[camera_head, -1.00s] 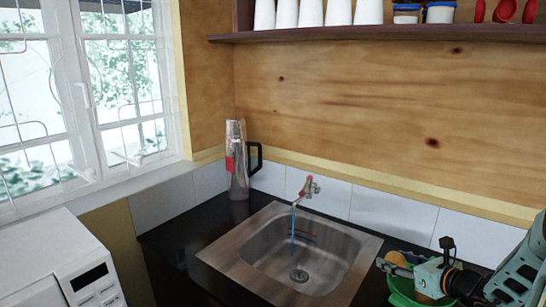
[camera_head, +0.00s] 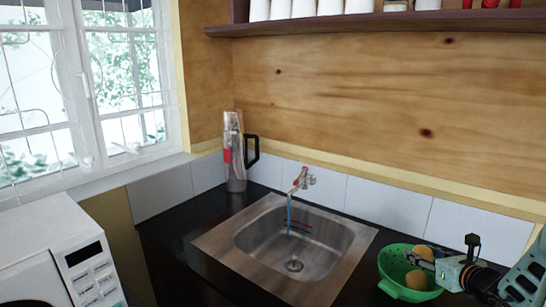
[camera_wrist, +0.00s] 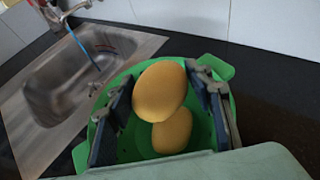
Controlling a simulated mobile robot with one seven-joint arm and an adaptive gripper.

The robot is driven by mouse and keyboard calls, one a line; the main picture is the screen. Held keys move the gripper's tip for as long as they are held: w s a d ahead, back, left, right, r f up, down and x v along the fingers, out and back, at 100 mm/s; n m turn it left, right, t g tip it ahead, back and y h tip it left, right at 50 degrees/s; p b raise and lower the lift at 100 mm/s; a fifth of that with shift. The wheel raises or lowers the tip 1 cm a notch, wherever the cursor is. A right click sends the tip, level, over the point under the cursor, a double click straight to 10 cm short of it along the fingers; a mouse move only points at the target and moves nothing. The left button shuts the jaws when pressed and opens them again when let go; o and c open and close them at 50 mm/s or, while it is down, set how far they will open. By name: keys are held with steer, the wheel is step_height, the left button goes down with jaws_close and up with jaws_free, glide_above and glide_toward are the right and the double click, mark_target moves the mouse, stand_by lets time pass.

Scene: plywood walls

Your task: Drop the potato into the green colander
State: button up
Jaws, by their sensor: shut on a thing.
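The green colander (camera_head: 392,293) stands on the black counter right of the sink, and its rim shows around my fingers in the wrist view (camera_wrist: 222,70). My gripper (camera_head: 432,262) is over the colander, its two fingers on either side of a yellow-brown potato (camera_wrist: 160,90), shut on it. This held potato also shows in the head view (camera_head: 423,252). A second potato (camera_wrist: 172,131) lies lower, inside the colander, partly covered by the held one in the wrist view; it also shows in the head view (camera_head: 416,280).
A steel sink (camera_head: 215,248) with a tap (camera_head: 302,180) lies left of the colander. A tall flask (camera_head: 235,155) stands in the back corner. A white microwave (camera_head: 60,250) is at lower left. A tiled wall runs behind; a shelf hangs above.

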step_height(320, 180, down, 2)
steer(key=shift+f+b, duration=0.15)
steer(key=shift+b, duration=0.3)
steer(key=o, duration=1.3)
steer(key=shift+s, duration=0.15)
steer(key=v, duration=1.1)
steer(key=shift+s, duration=0.35)
